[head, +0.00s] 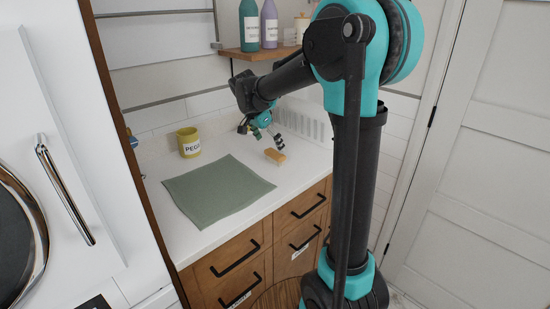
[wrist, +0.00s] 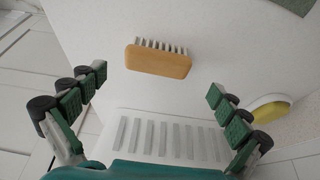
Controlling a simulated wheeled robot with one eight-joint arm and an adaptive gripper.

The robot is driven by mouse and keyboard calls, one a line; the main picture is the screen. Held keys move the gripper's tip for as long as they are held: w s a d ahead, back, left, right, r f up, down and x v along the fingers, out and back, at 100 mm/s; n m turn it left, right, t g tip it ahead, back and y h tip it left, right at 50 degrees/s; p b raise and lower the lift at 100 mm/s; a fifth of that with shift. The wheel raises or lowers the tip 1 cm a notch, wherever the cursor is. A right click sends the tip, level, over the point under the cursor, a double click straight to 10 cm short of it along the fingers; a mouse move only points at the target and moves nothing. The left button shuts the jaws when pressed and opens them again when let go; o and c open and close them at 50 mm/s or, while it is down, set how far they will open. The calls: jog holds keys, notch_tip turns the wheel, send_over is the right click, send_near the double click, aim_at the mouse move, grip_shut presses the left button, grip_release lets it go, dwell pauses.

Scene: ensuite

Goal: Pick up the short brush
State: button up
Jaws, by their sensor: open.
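The short brush (head: 275,156) lies on the white counter (head: 160,174) in the head view, to the right of the green cloth. In the wrist view the brush (wrist: 158,61) shows a tan wooden back and a row of pale bristles facing away from my gripper. My gripper (head: 263,137) is just behind and above the brush in the head view. In the wrist view my gripper (wrist: 158,89) is open, its green-padded fingers spread wide to either side. The brush is ahead of the fingertips, roughly centred between them, and nothing is held.
A green cloth (head: 217,190) lies flat on the counter. A yellow pot labelled PEGS (head: 189,143) stands behind it. A white ribbed piece (wrist: 165,140) lies below the brush in the wrist view. A wooden shelf (head: 262,53) with bottles is above; drawers (head: 230,268) are below.

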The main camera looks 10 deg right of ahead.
aim_at(275, 152)
jog(key=shift+d+x, duration=0.1)
jog(key=shift+x, duration=1.25)
jog(key=shift+d+x, duration=0.15)
jog(key=shift+x, duration=1.15)
jog(key=shift+c, duration=0.2)
jog(key=shift+r, duration=0.1)
jog(key=c, duration=1.1)
notch_tip(275, 152, up, 20)
